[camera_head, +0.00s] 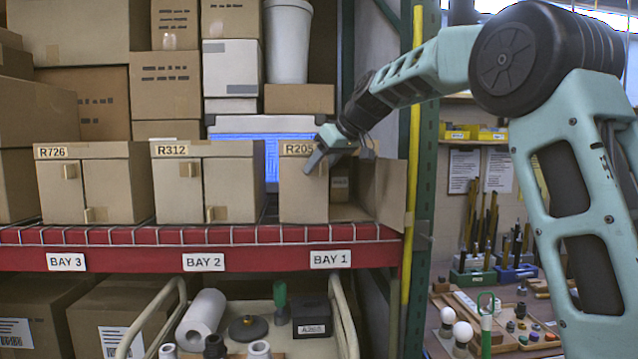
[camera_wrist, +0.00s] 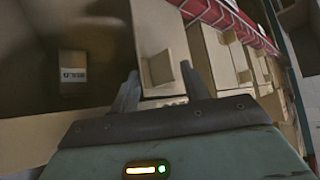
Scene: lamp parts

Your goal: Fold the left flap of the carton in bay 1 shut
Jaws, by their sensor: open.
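The carton in bay 1 (camera_head: 298,151), labelled R205, stands on the red-edged shelf. Its left flap (camera_head: 302,200) lies across the left half of the front and looks shut or nearly so; a small gap cannot be ruled out. Its right flap (camera_head: 385,185) is swung wide open to the right. My gripper (camera_head: 316,161) is open and in front of the left flap's upper part. In the wrist view my gripper (camera_wrist: 160,88) is open, with the left flap (camera_wrist: 157,28) and its small tab showing beyond and between the fingers. Contact is unclear.
A small labelled box (camera_head: 340,188) sits inside the carton and also shows in the wrist view (camera_wrist: 72,75). Closed cartons R312 (camera_head: 207,185) and R726 (camera_head: 95,187) stand to the left. A green rack post with a yellow pole (camera_head: 412,150) stands at the right.

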